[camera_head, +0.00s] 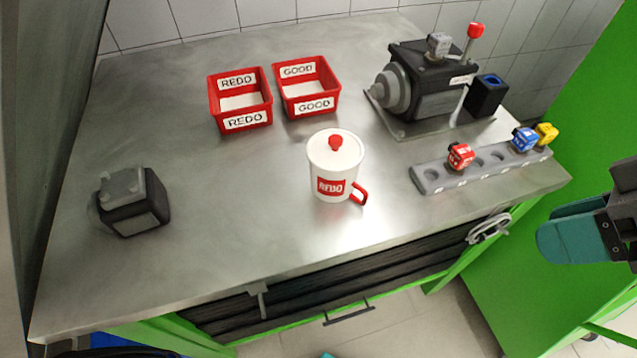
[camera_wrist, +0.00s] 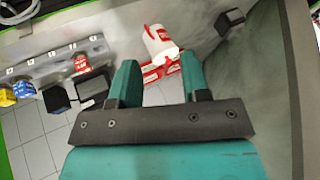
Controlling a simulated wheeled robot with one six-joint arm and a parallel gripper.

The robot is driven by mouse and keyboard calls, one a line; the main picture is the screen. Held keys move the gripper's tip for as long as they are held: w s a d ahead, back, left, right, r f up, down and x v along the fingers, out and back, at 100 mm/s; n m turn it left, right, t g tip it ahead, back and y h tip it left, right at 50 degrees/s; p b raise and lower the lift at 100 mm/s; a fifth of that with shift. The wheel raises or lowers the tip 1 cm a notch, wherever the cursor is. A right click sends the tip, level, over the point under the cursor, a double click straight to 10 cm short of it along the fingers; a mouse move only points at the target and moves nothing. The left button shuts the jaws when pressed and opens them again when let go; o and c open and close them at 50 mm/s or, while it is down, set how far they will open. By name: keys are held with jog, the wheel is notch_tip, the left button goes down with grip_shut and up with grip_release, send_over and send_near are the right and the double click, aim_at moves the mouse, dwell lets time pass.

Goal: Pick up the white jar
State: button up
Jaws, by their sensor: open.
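The white jar (camera_head: 333,165) stands upright on the steel bench, near the middle of its front part. It has a white lid with a red knob, a red REDO label and a red handle toward the lower right. In the wrist view the white jar (camera_wrist: 160,42) shows beyond the fingertips, with clear space between. My gripper (camera_wrist: 160,75) is open with nothing between its teal fingers. In the head view, part of my gripper (camera_head: 575,232) shows at the right edge, off the bench's right side and apart from the jar.
Red REDO bin (camera_head: 241,100) and red GOOD bin (camera_head: 307,88) stand behind the jar. A pump machine (camera_head: 430,85) is at the back right. A grey rack (camera_head: 480,168) with coloured valves lies right of the jar. A dark block (camera_head: 131,203) sits at left.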

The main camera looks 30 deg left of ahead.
jog(key=w+a+f+n+y+b, duration=0.3)
jog(key=a+f+b, duration=0.1)
jog(key=f, duration=0.5)
jog(key=n+t+y+b, duration=0.1)
jog(key=n+y+b, duration=0.2)
jog(key=y, duration=0.1)
send_near(365, 203)
jog(key=a+p, duration=0.2)
jog(key=a, duration=0.1)
jog(key=a+f+p, duration=0.1)
jog(key=shift+w+a, duration=0.4)
jog(key=p+x, duration=0.2)
jog(key=x, duration=0.2)
jog(key=shift+s+a, duration=0.2)
jog(key=shift+a+f, duration=0.25)
jog(key=shift+a, duration=0.1)
grip_shut()
jog(key=shift+r, duration=0.1)
